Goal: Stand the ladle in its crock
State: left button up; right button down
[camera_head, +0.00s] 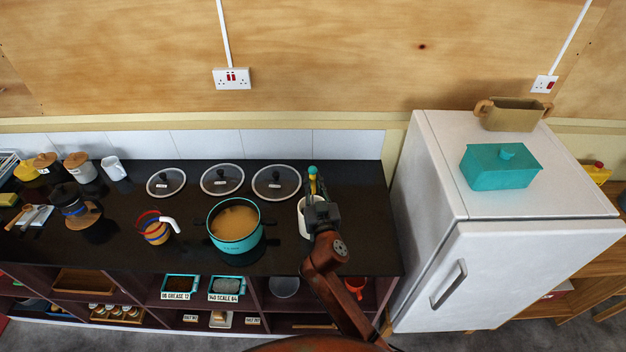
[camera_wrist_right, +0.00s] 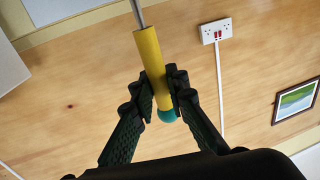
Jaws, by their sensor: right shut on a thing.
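The ladle's yellow handle (camera_head: 313,186) with its teal end stands up just above my right gripper (camera_head: 318,203) in the head view. In the right wrist view the yellow handle (camera_wrist_right: 150,62) lies between the fingers of my right gripper (camera_wrist_right: 164,98), which is shut on it near the teal end. A metal shaft runs on from the handle out of the top of that view. The ladle's bowl is hidden. A white crock (camera_head: 302,222) stands on the counter, partly behind the right gripper. I cannot tell whether the bowl is inside it. My left gripper is not in view.
A teal pot (camera_head: 236,246) of brown liquid stands left of the crock on the dark counter (camera_head: 345,255). Several glass lids, one of them close by (camera_head: 272,196), lie behind. A white fridge (camera_head: 440,190) rises to the right. Counter right of the crock is clear.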

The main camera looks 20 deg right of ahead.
jog(key=shift+f, duration=0.1)
jog(key=c, duration=1.8)
grip_release()
jog(key=s, duration=0.8)
jog(key=s+a, duration=0.1)
jog(key=s, duration=0.3)
jog(key=shift+f, duration=0.2)
